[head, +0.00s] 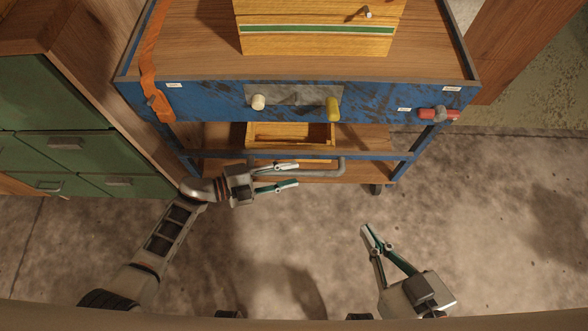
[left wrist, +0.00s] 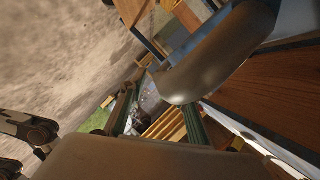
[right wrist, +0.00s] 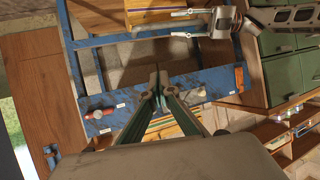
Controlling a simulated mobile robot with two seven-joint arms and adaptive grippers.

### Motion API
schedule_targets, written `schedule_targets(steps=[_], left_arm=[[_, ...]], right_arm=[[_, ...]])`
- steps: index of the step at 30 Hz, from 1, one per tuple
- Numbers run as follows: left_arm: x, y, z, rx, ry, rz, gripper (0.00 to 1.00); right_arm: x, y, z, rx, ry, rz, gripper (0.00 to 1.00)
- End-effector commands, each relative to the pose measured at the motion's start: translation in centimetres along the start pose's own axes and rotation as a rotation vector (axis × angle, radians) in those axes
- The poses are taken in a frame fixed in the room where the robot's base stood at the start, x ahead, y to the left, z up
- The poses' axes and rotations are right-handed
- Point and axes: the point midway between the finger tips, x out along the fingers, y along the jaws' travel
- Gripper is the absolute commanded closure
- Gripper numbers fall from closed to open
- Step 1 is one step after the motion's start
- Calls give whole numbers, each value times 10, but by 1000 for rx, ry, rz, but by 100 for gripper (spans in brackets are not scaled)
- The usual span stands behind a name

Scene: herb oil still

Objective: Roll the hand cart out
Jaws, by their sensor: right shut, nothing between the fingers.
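The hand cart has a wooden top and a worn blue front panel (head: 215,98). It stands between a cabinet and a wooden post. Its grey bar handle (head: 330,174) sticks out low at the front. My left gripper (head: 298,175) is open at the handle, one finger on each side of the bar in the head view. In the left wrist view the handle's bent tube (left wrist: 215,60) looms close before the open fingers; contact cannot be told. My right gripper (head: 367,230) is shut and empty, apart from the cart over the floor, and also shows in the right wrist view (right wrist: 158,80).
An orange strap (head: 151,60) hangs at the cart's left edge. A white knob (head: 258,102), a yellow knob (head: 333,109) and a red grip (head: 438,114) are on its front. A wooden box (head: 315,45) sits on top. Green drawers (head: 65,145) flank it left. The floor (head: 490,240) in front is clear.

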Motion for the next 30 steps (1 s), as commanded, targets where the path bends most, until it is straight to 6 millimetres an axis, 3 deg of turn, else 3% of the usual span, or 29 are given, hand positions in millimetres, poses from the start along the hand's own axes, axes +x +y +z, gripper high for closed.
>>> schedule_targets(steps=[6,15,19,30], left_arm=[[19,2,0,-4,-1,-1,68],[21,0,0,0,-1,-1,68],[21,0,0,0,-1,-1,100],[16,2,-1,0,-1,0,100]], right_arm=[[1,-2,-3,16,10,-4,100],[1,-3,-6,17,16,-5,100],[1,-3,-5,17,16,-5,100],[1,-2,-7,14,18,-4,100]])
